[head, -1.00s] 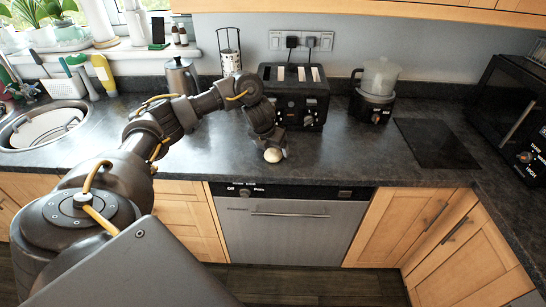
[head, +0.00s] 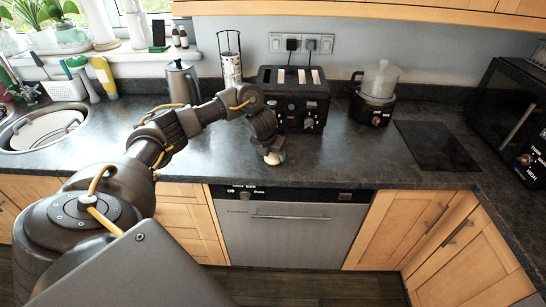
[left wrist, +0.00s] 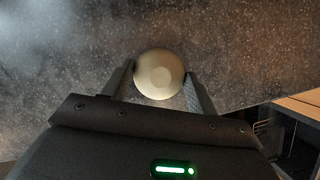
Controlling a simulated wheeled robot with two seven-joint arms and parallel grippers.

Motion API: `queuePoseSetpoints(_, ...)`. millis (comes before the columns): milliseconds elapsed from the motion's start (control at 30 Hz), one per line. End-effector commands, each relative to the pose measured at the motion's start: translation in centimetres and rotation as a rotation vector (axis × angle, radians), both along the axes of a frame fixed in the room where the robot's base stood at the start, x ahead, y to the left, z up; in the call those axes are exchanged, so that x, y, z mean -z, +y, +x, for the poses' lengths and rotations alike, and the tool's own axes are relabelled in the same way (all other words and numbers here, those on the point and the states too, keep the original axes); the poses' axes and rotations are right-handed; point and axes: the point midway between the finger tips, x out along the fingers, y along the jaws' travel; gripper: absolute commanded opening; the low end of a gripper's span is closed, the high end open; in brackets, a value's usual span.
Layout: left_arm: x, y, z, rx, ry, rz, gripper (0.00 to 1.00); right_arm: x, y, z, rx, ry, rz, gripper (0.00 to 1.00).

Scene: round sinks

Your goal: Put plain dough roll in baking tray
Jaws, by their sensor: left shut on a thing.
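The plain dough roll (left wrist: 159,73) is a round, pale beige ball between the two fingers of my left gripper (left wrist: 160,80) in the left wrist view. In the head view the left gripper (head: 271,153) points down at the counter in front of the toaster, and a small pale part of the roll (head: 272,159) shows under it. The gripper is shut on the roll. I cannot tell whether the roll still touches the counter. No baking tray shows in these frames. My right gripper is not in view.
The dark counter (head: 350,165) is clear to the right of the gripper. A black toaster (head: 293,100) stands close behind it. A blender-like appliance (head: 374,95), a dark flat board (head: 436,146) and a microwave (head: 515,115) are on the right. A round sink (head: 45,128) is at the left.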

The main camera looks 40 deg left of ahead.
Motion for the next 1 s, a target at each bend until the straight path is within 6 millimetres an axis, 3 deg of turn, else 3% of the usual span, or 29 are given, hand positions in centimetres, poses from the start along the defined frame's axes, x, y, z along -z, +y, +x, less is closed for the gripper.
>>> queuePoseSetpoints(267,-0.9,0.0,0.1,0.001,-0.003,0.000,0.32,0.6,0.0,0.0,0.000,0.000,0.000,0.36)
queuePoseSetpoints(433,-4.4,-0.2,-0.1,0.005,-0.007,0.004,0.32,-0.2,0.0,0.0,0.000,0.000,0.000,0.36)
queuePoseSetpoints(667,-10.1,-2.9,-4.0,0.007,-0.007,0.005,0.32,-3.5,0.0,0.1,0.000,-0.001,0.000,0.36)
queuePoseSetpoints(1000,-12.5,-7.0,-9.8,0.005,-0.003,0.002,0.32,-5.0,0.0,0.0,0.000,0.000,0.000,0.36)
